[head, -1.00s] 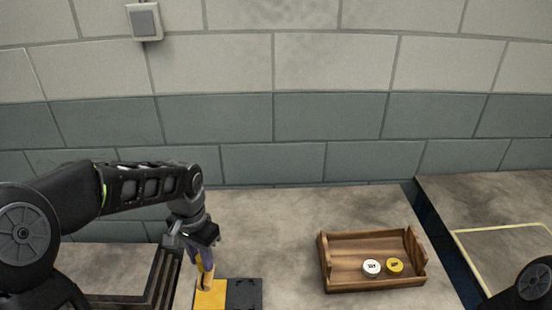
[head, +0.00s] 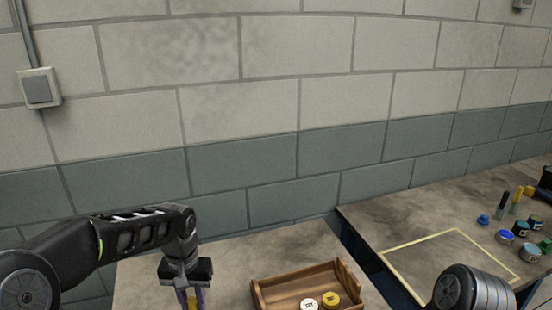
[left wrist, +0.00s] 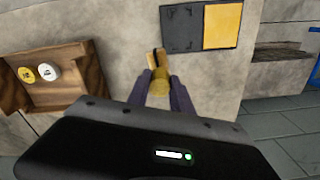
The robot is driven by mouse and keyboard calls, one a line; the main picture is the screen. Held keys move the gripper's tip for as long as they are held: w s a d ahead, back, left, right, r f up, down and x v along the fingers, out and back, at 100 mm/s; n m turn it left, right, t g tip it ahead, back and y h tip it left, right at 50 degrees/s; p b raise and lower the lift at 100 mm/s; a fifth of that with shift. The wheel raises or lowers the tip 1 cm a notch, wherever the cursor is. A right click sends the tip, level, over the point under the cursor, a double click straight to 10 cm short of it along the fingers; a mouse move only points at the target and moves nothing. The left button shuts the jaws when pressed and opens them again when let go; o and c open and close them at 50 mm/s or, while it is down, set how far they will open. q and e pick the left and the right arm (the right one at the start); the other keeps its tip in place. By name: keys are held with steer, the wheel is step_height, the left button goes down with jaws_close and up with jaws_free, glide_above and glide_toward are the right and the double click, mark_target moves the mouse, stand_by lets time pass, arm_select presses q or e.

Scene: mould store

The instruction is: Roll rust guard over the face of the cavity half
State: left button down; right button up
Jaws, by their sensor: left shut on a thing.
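My left gripper (head: 191,299) points down at the bottom of the head view, shut on a yellow tool. The left wrist view shows this tool, likely the roller (left wrist: 157,68), between the two purple fingers (left wrist: 158,92). Its rolling end cannot be made out clearly. Beyond it in that view lie a dark square plate with corner marks (left wrist: 183,27), likely the cavity half, and a yellow square (left wrist: 222,24) directly beside it. The tool appears apart from both, though its height is unclear. The head view cuts both squares off. My right gripper is out of view.
A wooden tray (head: 283,295) holds a white disc (head: 309,304) and a yellow disc (head: 330,299); it also shows in the left wrist view (left wrist: 88,77). On the right, a second table has a yellow taped outline (head: 420,241) and several small pots and tools (head: 506,237).

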arm_select(q)
steer(key=shift+d+r, duration=0.1)
steer(key=shift+r, duration=0.05)
step_height(320, 180, up, 5)
steer(key=shift+f, duration=0.1)
stand_by(0.3)
steer(key=shift+d, duration=0.1)
